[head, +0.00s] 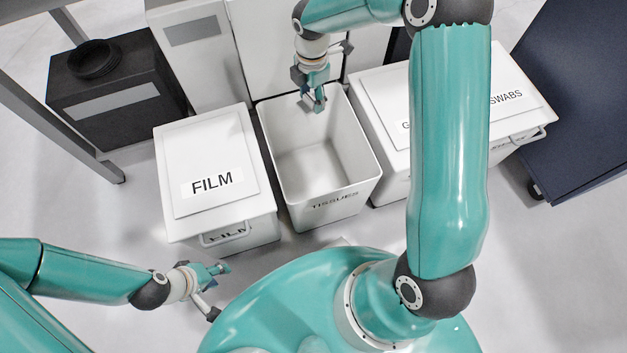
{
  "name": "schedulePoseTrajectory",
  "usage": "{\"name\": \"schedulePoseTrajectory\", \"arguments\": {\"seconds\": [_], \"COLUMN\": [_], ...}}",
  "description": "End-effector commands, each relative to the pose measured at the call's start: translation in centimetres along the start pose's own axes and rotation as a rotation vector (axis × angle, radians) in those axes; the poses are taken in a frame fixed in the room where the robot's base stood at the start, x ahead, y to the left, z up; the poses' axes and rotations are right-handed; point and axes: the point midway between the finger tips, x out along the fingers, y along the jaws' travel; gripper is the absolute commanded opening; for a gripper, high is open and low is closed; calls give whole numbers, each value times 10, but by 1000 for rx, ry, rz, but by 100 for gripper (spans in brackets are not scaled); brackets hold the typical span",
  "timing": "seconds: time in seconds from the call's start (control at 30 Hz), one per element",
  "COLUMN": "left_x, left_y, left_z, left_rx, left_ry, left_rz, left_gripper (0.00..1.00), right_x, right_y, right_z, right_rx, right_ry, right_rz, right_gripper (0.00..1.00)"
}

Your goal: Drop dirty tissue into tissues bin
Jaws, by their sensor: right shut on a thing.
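The tissues bin (335,200) is an open, white bin labelled TISSUES, in the middle of the head view. Its inside looks empty. My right gripper (314,103) is over the back part of the bin's opening, pointing down. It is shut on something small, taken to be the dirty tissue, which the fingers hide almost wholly. My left gripper (221,291) is low at the left, in front of the FILM bin and apart from it. Its fingers are spread and nothing shows between them.
The closed FILM bin (212,205) stands left of the tissues bin. A closed bin labelled SWABS (508,78) stands to the right. A black box (110,95) is at the back left, and a dark blue panel (580,110) at the far right.

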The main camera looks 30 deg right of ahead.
Motion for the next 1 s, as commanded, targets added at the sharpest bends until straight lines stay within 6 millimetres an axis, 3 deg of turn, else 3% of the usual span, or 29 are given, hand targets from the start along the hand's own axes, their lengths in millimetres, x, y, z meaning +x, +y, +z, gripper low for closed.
{"name": "schedulePoseTrajectory", "arguments": {"seconds": [0.03, 0.2, 0.43, 1.0], "left_x": [29, 60, 75, 120], "left_y": [-10, -22, -27, -43], "left_z": [0, 0, -1, -1], "left_rx": [0, 0, 0, 0], "left_ry": [0, 0, 1, 0], "left_rz": [0, 0, 0, 0], "left_gripper": [40, 40, 40, 40], "right_x": [33, 72, 91, 143], "right_y": [-2, -7, -11, -11], "right_z": [6, 19, 26, 25], "right_rx": [-84, -345, -502, -512], "right_ry": [0, -2, -2, -1], "right_rz": [-1, 1, 0, 0], "right_gripper": [38, 38, 38, 38]}}
